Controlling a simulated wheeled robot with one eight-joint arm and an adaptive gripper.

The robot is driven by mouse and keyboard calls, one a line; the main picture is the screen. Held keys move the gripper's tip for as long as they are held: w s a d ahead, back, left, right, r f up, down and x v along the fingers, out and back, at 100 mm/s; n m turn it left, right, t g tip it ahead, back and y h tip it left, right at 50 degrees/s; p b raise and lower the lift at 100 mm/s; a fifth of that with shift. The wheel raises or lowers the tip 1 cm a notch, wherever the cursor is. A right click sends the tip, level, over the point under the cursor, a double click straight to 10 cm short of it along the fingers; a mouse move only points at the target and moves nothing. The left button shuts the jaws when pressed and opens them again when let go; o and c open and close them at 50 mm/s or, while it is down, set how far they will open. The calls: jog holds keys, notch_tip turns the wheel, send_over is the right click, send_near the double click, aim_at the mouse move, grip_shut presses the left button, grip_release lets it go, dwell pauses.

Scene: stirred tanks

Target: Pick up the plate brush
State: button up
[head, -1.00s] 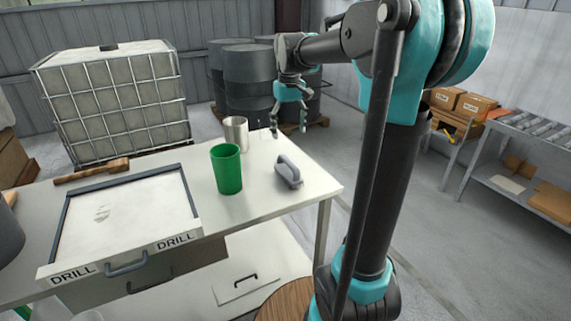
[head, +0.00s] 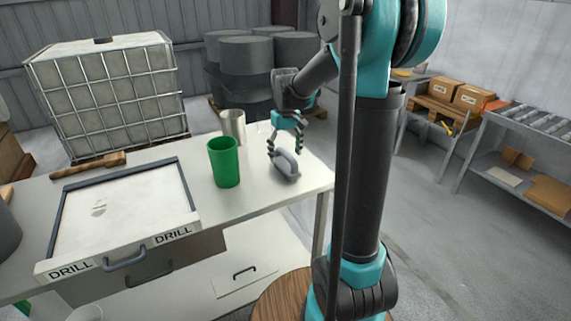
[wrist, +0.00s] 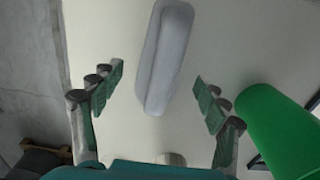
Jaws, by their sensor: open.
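The plate brush (head: 285,168) is a grey block with a curved handle, lying on the white table near its right edge. In the wrist view the brush (wrist: 166,58) shows from above as a long pale grey shape, running up from between the fingertips to the top edge. My gripper (head: 284,148) is open and points down over the brush in the head view. In the wrist view my gripper (wrist: 158,92) has its fingers apart on either side of the brush's near end, with a gap on both sides. Whether any finger touches it cannot be told.
A green cup (head: 224,162) stands close left of the brush; it also shows in the wrist view (wrist: 275,125). A metal cup (head: 233,126) stands behind it. A drawer marked DRILL (head: 125,215) and a wooden-handled tool (head: 88,165) lie further left on the table.

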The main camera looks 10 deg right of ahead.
aim_at(286, 163)
jog(key=shift+s+f, duration=0.15)
jog(key=shift+f, duration=2.15)
jog(key=c, duration=1.5)
jog(key=shift+o, duration=0.2)
jog(key=shift+r, duration=0.2)
notch_tip(286, 163, up, 20)
jog(key=shift+f, duration=0.15)
